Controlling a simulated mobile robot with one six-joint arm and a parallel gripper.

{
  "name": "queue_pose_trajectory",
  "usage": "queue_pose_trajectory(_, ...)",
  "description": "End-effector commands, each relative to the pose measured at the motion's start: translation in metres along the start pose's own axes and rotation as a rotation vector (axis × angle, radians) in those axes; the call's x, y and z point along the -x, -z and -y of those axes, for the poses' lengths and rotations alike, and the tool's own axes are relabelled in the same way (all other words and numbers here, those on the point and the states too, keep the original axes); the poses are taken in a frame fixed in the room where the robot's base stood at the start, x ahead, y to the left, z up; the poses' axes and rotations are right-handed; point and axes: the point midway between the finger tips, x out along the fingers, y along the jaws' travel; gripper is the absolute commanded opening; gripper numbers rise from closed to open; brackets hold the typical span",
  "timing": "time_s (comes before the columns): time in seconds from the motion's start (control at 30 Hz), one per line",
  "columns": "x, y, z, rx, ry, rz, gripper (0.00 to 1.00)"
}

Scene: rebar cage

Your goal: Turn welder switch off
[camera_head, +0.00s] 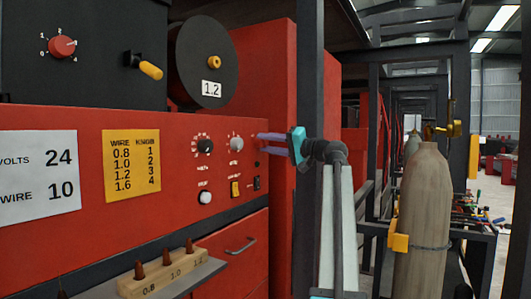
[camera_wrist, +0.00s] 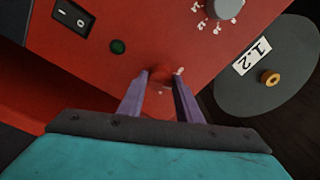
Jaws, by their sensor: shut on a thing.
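The welder's red front panel (camera_head: 110,212) fills the left of the head view. A black rocker switch marked I and O (camera_wrist: 73,17) is at the upper left of the wrist view and small on the panel in the head view (camera_head: 257,183). I cannot tell which side is pressed. My gripper (camera_wrist: 160,76) is at the panel's upper right in the head view (camera_head: 259,139). Its purple fingers are shut on a small red knob (camera_wrist: 160,73), which is partly hidden and blends with the panel. The rocker switch is apart from the fingers.
A dark green lamp (camera_wrist: 117,46) lies between the rocker switch and my fingers. A grey dial (camera_head: 236,143) and a black dial (camera_head: 205,146) are left of my gripper. A yellow switch (camera_head: 235,188) sits lower. A gas cylinder (camera_head: 422,215) stands right of my arm.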

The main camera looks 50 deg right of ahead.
Motion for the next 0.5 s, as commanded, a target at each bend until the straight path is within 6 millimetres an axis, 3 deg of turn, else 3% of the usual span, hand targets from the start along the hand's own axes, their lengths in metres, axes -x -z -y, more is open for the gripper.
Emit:
queue_pose_trajectory(0.03,0.0009,-0.0003,-0.0071,0.042,0.0,0.002,0.09)
queue_pose_trajectory(0.5,0.0001,0.0017,-0.0036,0.4,0.031,0.02,0.09)
